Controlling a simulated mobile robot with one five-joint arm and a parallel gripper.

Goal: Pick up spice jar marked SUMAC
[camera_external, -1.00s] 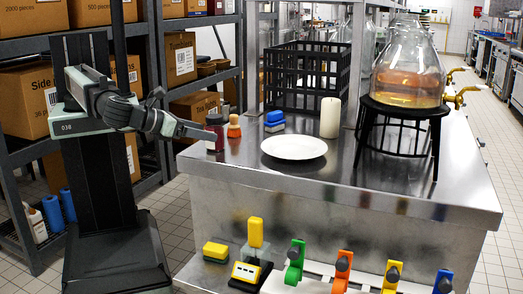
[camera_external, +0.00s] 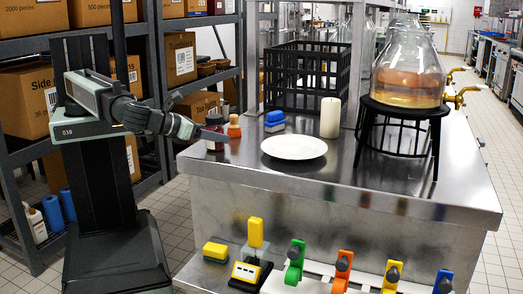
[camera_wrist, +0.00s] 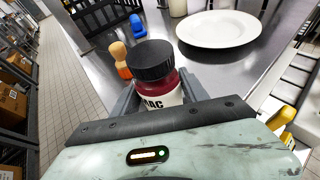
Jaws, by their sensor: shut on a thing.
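The spice jar (camera_wrist: 167,85) has a black lid, dark red contents and a white label; only the letters "AC" or similar show above my wrist housing. In the external view the jar (camera_external: 214,140) stands at the left end of the steel counter. My gripper (camera_wrist: 157,100) is shut on the jar, with a grey finger on each side of it. In the external view my gripper (camera_external: 212,135) reaches across the jar from the left and hides part of it. I cannot tell whether the jar's base touches the counter.
A glass dispenser (camera_external: 407,67) stands on a black stand.

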